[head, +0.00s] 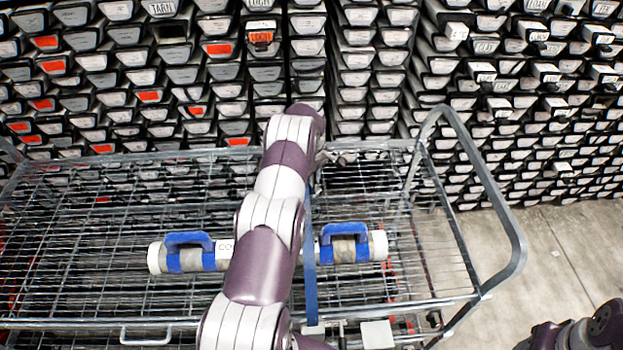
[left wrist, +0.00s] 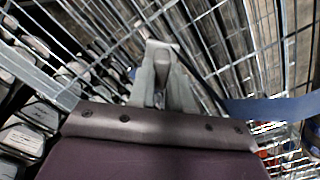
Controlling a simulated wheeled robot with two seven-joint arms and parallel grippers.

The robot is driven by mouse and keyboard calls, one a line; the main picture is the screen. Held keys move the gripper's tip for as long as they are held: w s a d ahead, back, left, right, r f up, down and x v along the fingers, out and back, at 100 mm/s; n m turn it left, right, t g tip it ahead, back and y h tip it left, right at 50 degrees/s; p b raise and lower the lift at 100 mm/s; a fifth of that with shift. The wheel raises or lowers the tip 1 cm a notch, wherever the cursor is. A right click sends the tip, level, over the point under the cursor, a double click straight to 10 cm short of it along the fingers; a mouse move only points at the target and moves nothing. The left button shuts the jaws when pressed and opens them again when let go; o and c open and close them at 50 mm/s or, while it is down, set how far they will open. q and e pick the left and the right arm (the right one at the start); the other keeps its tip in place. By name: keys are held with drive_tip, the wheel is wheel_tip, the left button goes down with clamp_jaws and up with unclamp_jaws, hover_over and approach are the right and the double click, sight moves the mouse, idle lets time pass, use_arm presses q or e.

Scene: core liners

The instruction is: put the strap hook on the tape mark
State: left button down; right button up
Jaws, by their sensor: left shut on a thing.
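My left gripper (head: 320,157) is at the far side of a wire cart, at the end of my outstretched arm. In the left wrist view its fingers (left wrist: 163,72) are closed together on a small part, taken to be the strap hook, which the fingers mostly hide. A blue strap (head: 310,255) runs along the cart from near the gripper toward the front, over the middle of a core tube. The strap also shows in the left wrist view (left wrist: 275,108). I cannot make out the tape mark. My right gripper is not in view.
The wire cart (head: 95,318) carries a pale core tube (head: 378,246) with blue handles (head: 188,240). A bent metal handle rail (head: 505,225) stands at its right. Racks of labelled core liners (head: 225,90) fill the back. Bare floor (head: 565,250) lies at right.

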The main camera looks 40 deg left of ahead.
use_arm(q)
drive_tip(key=shift+w+d+f, duration=0.1)
drive_tip(key=shift+d+f, duration=0.05)
drive_tip(key=shift+f, duration=0.75)
drive_tip(key=c, duration=1.1)
unclamp_jaws()
drive_tip(key=shift+o, duration=0.2)
drive_tip(key=shift+r, duration=0.1)
